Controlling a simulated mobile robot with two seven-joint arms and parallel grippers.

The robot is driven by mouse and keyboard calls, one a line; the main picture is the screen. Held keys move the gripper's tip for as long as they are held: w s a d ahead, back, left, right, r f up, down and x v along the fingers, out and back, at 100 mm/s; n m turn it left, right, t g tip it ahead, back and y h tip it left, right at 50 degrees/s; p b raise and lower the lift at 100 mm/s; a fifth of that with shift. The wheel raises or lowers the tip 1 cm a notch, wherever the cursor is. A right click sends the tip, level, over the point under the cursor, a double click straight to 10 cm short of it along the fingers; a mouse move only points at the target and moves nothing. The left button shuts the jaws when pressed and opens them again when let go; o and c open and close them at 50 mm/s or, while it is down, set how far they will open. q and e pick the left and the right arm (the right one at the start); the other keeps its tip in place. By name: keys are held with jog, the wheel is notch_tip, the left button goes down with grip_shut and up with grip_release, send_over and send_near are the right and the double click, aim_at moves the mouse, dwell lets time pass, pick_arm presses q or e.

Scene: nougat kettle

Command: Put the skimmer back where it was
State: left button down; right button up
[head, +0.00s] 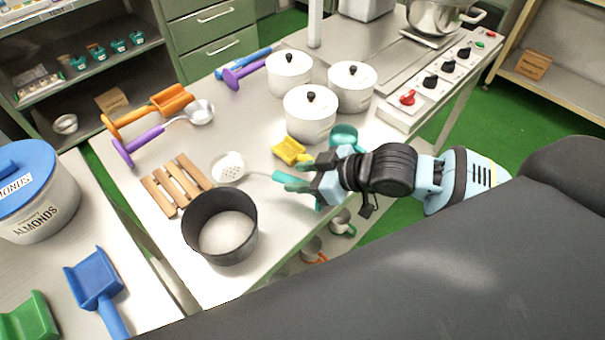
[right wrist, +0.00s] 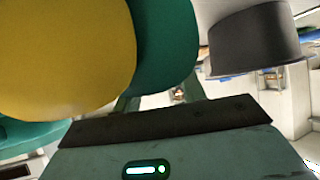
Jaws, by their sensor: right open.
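In the right wrist view, large yellow and green shapes fill the upper left close to the camera, and the dark pot (right wrist: 255,42) stands at upper right. My left gripper is not in view.
A yellow scoop (head: 289,150) and a teal vessel (head: 345,134) lie close to the right gripper. Several lidded white pots (head: 309,118) stand behind. A ladle (head: 199,112) and orange scoop (head: 172,99) lie at the far left. The table between ladle and white pots is fairly clear.

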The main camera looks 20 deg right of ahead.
jog(key=shift+r, duration=0.15)
jog(key=p+v, duration=0.1)
jog(key=v, duration=1.1)
